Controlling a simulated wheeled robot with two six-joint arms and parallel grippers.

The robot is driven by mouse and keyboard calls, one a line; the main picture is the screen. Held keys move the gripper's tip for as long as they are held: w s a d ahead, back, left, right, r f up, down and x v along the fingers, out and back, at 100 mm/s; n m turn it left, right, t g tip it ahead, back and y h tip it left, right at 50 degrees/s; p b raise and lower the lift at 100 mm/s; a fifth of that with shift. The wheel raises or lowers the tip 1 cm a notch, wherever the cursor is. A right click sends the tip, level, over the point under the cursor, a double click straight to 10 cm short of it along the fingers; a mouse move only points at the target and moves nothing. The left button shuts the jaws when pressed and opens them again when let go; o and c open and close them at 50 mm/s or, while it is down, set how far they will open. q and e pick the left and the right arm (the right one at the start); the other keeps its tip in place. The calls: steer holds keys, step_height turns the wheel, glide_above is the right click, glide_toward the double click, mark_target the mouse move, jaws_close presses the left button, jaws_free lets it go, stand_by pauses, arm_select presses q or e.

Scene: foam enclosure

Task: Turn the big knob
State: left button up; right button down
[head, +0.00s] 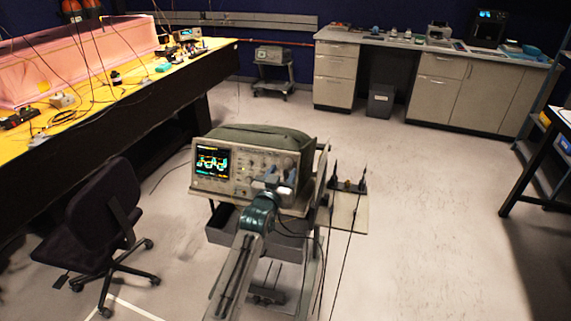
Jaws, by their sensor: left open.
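An oscilloscope (222,187) with a lit screen (211,162) stands on a cart, its front panel facing me. Knobs and buttons cover the panel right of the screen. A round knob (287,162) shows near the panel's upper right; I cannot tell for sure whether it is the big one. My left gripper (277,181) is open in front of the panel's right part and hides some controls there. I cannot tell whether it touches the panel. My right gripper is not in view.
A black office chair (101,207) stands left of the cart. A long yellow-topped bench (120,92) runs along the left. Probes and cables hang at the cart's right side. A grey cabinet counter (440,68) stands at the back. The floor (430,200) on the right is clear.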

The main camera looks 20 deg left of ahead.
mark_target(287, 165)
arm_select(q)
steer(key=shift+w+p, duration=0.3)
steer(key=shift+w, duration=1.5)
steer(key=shift+c, duration=0.5)
steer(key=c, duration=0.9)
